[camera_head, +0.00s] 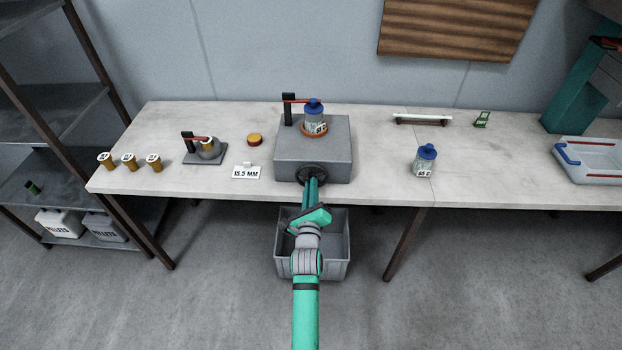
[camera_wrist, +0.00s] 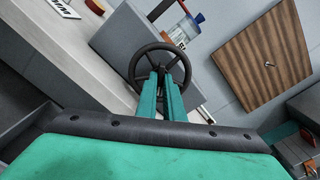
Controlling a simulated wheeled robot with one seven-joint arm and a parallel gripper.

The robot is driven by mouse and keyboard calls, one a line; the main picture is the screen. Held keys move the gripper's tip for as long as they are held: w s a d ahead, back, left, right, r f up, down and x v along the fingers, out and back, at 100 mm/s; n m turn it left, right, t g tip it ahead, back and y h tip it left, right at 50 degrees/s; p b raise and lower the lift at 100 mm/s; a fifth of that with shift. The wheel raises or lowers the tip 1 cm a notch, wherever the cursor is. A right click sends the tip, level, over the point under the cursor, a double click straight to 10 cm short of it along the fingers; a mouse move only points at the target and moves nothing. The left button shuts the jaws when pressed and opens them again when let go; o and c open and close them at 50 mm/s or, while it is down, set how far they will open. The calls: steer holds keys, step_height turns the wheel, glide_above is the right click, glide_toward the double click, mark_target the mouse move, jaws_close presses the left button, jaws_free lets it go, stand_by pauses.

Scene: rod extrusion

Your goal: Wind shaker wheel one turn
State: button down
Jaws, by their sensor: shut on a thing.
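The shaker is a grey box (camera_head: 285,156) on the table, with a dark spoked wheel (camera_head: 311,174) on its front face. A blue-capped bottle (camera_head: 314,118) stands in an orange ring on top of it, beside a black post with a red arm. My gripper (camera_head: 312,186) reaches the wheel from the front. The fingertips hide part of that rim.
A grey bin (camera_head: 342,245) stands on the floor under my arm. A second blue-capped bottle (camera_head: 425,161) stands right of the shaker. A white card (camera_head: 246,173) reads 15.5 MM. Left are several small amber-brown vials.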

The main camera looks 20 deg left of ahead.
steer(key=shift+m, duration=1)
steer(key=shift+m, duration=1)
steer(key=shift+a+m, duration=0.1)
steer(key=shift+m, duration=0.6)
steer(key=shift+m, duration=0.3)
